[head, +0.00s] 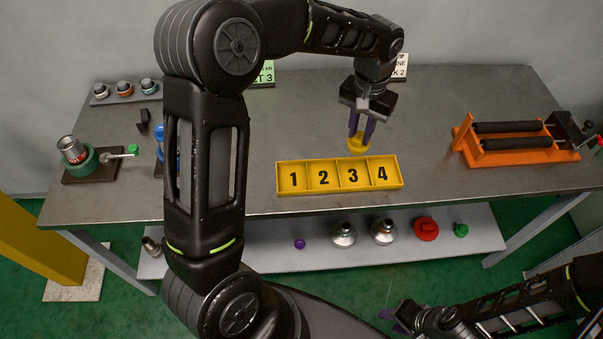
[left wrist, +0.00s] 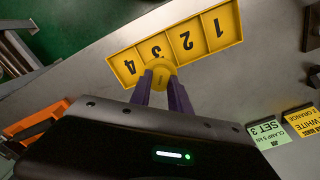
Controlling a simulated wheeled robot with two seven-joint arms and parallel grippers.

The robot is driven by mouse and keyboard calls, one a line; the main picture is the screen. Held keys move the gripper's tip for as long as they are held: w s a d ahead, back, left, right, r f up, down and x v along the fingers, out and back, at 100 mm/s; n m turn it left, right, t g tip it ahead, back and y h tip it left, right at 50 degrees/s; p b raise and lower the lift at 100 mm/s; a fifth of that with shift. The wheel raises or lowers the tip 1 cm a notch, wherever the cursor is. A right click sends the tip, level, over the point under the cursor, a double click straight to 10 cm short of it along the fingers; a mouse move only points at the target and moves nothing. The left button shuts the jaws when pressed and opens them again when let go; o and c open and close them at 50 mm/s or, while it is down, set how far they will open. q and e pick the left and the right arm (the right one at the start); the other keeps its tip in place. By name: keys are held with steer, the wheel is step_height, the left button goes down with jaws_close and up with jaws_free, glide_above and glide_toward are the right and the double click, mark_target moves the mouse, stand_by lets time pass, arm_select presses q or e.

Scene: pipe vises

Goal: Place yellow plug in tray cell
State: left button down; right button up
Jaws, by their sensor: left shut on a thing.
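The yellow plug (head: 358,144) is held between the purple fingers of my left gripper (head: 362,125), just behind the far edge of the tray near cell 3. The yellow tray (head: 340,190) has cells numbered 1, 2, 3 and 4 and shows nothing in them. In the left wrist view the plug (left wrist: 161,74) sits at my left gripper's fingertips (left wrist: 162,82), overlapping the tray (left wrist: 232,40) edge by cell 3. The plug's height above the table is hard to judge. My right gripper (head: 395,318) is low in the head view, away from the table; its opening is unclear.
An orange roller stand (head: 510,157) is at the right, and a green-ringed vise (head: 80,160) at the left. A lower shelf (head: 270,262) holds several fittings, including a red one (head: 426,229). Bare table lies on both sides of the tray.

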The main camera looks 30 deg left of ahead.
arm_select(q)
steer(key=shift+a, duration=0.1)
steer(key=shift+a+f, duration=0.1)
steer(key=shift+a, duration=0.1)
steer(key=s+a+m+b, duration=0.7)
steer(key=s+a+m, duration=0.3)
steer(key=a, duration=0.1)
steer(key=shift+s+a+r+m+b, duration=0.2)
steer(key=shift+a+m+b, duration=0.1)
steer(key=shift+a+b, duration=0.1)
step_height(320, 180, down, 6)
steer(key=shift+f, duration=0.15)
steer(key=shift+f, duration=0.1)
